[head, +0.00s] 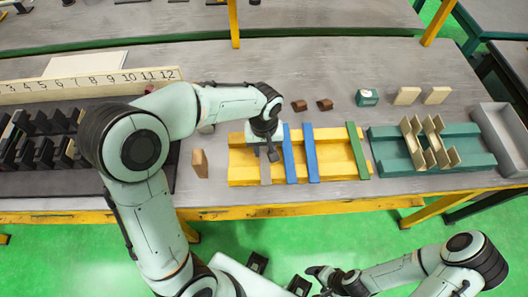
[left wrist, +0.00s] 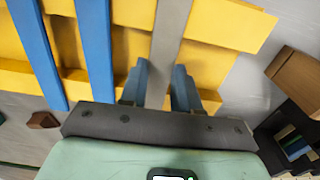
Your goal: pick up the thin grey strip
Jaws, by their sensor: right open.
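The thin grey strip (head: 265,172) lies across the left end of a yellow rack (head: 335,158), beside two blue strips (head: 289,155). In the left wrist view the grey strip (left wrist: 170,45) runs down between the fingers of my left gripper (left wrist: 160,88). One finger is on each side of it, very close; I cannot tell whether they press on it. In the head view my left gripper (head: 264,150) is over the strip and hides its upper part. My right gripper (head: 322,282) is open and empty, low in front of the table.
A green strip (head: 357,151) lies at the rack's right end. A teal rack (head: 390,150) with tan pieces and a grey bin (head: 497,140) stand further right. A brown block (head: 200,164) stands left of the yellow rack. A numbered board (head: 90,84) and dark slotted holders are further left.

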